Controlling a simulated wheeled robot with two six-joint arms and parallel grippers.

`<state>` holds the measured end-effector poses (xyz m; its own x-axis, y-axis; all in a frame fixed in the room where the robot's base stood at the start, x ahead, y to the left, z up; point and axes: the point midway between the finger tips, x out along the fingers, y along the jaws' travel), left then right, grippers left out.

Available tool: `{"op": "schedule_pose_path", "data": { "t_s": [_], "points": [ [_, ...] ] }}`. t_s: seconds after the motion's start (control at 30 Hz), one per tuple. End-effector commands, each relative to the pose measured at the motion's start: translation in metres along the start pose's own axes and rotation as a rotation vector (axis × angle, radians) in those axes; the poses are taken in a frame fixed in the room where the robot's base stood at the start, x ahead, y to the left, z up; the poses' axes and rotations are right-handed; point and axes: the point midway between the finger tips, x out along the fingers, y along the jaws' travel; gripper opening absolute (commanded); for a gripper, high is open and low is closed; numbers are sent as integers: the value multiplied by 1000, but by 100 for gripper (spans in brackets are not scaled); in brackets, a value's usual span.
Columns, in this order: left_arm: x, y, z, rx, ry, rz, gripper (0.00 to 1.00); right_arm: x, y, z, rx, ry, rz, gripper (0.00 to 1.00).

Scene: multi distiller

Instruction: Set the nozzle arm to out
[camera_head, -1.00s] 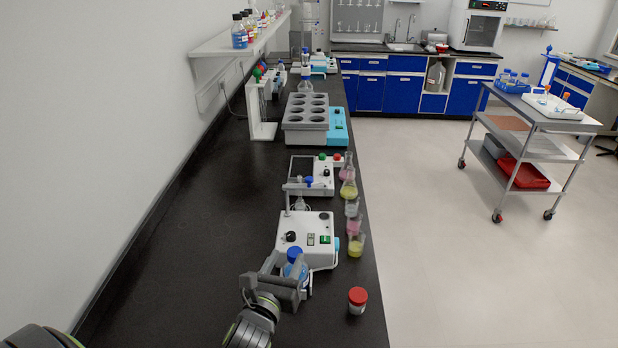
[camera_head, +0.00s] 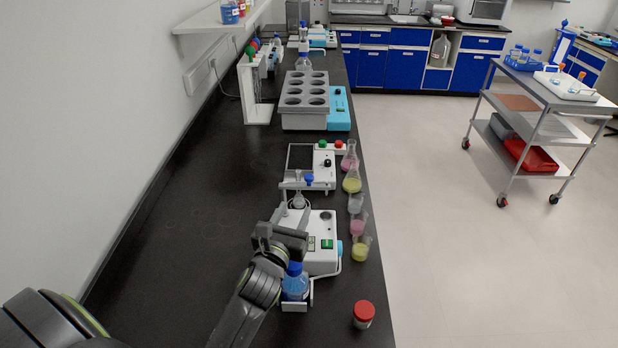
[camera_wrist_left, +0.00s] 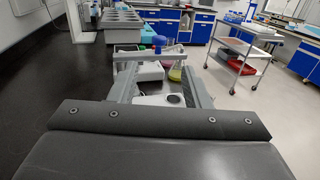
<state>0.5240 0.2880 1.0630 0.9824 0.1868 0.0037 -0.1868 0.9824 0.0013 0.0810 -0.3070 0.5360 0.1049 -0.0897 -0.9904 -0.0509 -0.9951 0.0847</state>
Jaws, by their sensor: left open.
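The distiller (camera_head: 322,256) is a white box with a dark round cap and a green switch on the near part of the black bench. A thin grey bar (camera_head: 298,186), which looks like its nozzle arm, crosses behind the box; it also shows in the left wrist view (camera_wrist_left: 147,54), beyond my fingertips. My left gripper (camera_head: 291,218) is open over the left part of the box and hides some of it. Its two fingers (camera_wrist_left: 158,82) stand apart in the left wrist view, with the white box below; contact with the bar cannot be told. My right gripper is not in view.
A blue-capped bottle (camera_head: 295,284) stands just in front of the distiller, close to my left arm. A red-lidded jar (camera_head: 363,314) is at the front right. Several flasks and beakers, including a yellow one (camera_head: 361,249), line the right bench edge. The bench's left side is clear.

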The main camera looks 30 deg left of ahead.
Motion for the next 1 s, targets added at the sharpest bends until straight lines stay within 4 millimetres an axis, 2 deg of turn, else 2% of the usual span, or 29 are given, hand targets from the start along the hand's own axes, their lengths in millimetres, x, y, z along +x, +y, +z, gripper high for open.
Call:
{"op": "schedule_pose_path", "data": {
  "t_s": [0.17,0.53,0.73,1.0],
  "points": [
    [37,0,1,4,-3,-1,43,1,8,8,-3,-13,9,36],
    [106,0,1,3,-2,1,43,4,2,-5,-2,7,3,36],
    [126,0,0,0,-1,0,43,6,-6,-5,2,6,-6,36],
    [132,0,1,0,-1,1,43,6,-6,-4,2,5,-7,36]
  ]
}}
